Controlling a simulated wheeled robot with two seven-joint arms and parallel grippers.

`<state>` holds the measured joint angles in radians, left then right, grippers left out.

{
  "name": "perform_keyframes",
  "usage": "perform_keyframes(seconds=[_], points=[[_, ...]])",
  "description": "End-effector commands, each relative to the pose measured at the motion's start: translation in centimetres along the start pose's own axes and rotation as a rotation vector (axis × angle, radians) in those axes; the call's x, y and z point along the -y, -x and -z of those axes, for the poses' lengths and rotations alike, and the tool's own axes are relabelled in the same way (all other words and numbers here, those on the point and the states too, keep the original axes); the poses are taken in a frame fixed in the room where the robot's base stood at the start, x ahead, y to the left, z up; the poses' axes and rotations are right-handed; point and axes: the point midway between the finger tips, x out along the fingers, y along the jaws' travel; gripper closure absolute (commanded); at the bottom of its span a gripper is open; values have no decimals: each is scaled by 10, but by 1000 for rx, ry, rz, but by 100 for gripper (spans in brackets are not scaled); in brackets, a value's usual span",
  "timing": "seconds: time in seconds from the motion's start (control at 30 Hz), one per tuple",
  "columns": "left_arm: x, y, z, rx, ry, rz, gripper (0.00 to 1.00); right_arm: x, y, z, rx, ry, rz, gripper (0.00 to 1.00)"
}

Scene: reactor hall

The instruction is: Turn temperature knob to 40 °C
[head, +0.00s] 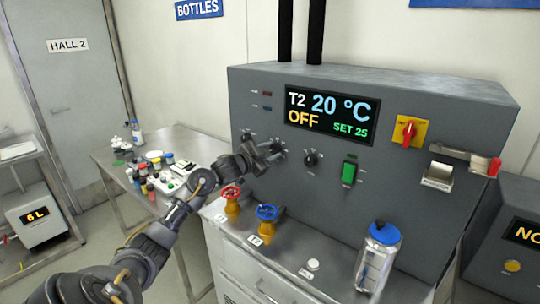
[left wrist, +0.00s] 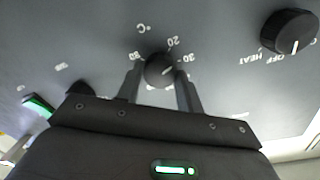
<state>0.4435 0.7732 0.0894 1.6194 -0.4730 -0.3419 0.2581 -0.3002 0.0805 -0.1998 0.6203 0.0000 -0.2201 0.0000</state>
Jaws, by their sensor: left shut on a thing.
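The temperature knob (left wrist: 160,70) is a small black dial on the grey panel, with °C and number marks around it in the left wrist view. My left gripper (left wrist: 160,84) is shut on it, one finger on each side. In the head view the gripper (head: 271,151) is at the panel and mostly covers this knob. The knob's pale mark is small, and I cannot tell exactly which number it meets. The display (head: 330,118) reads T2 20 °C, OFF and SET 25. My right gripper is not in view.
A HEAT/OFF knob (left wrist: 290,32) and another black knob (head: 311,158) flank the held one. A green switch (head: 348,172) is further right. Red (head: 231,193) and blue (head: 267,212) valve wheels stand below my forearm. A blue-capped bottle (head: 379,258) stands front right.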

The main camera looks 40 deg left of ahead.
Motion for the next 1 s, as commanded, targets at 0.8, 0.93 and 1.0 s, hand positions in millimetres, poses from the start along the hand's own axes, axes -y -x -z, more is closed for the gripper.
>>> perform_keyframes(seconds=[0.8, 0.93, 1.0], points=[[-1, 0, 0, 54, -772, -7, 86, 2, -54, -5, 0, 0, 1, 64], [-2, 0, 0, 62, -880, -9, 86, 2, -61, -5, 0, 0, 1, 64], [-1, 0, 1, 67, -931, -9, 86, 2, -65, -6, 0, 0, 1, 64]])
